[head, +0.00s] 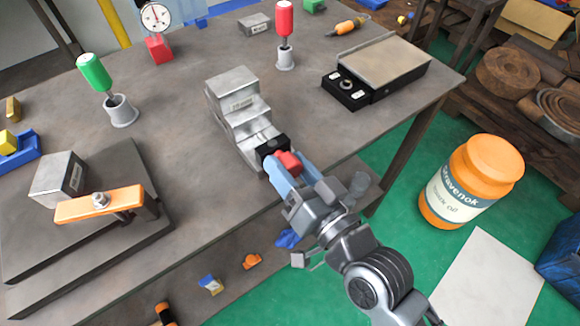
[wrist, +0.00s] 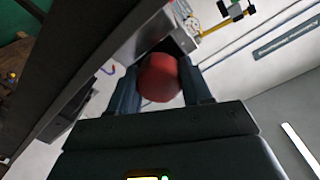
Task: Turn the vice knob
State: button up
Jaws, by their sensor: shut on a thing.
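The vice (head: 240,112) is a stepped silver metal block near the front edge of the grey table in the head view, with a black front piece (head: 271,147). Its red knob (head: 289,161) sticks out of the front, toward me. My gripper (head: 285,168) is at the knob, its blue-grey fingers on either side of it. In the wrist view the red knob (wrist: 160,78) sits between the two fingers of my gripper (wrist: 162,90), which are shut on it. The far finger is partly hidden in the head view.
A clamp with an orange bar (head: 85,205) and a steel block (head: 58,178) stand at the left. Green (head: 95,73) and red (head: 284,20) handled tools stand in holders behind. A black slide unit (head: 345,90) is at the right. An orange drum (head: 470,180) stands on the floor.

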aim_at(294, 174)
jog(key=shift+m, duration=0.3)
jog(key=o, duration=1)
jog(key=shift+o, duration=0.2)
jog(key=b+v, duration=0.1)
jog(key=v, duration=0.5)
jog(key=shift+s+d+f+b, duration=0.1)
jog(key=shift+f+b, duration=0.1)
jog(key=shift+b, duration=0.1)
jog(key=shift+v, duration=0.75)
jog(key=shift+r, duration=0.15)
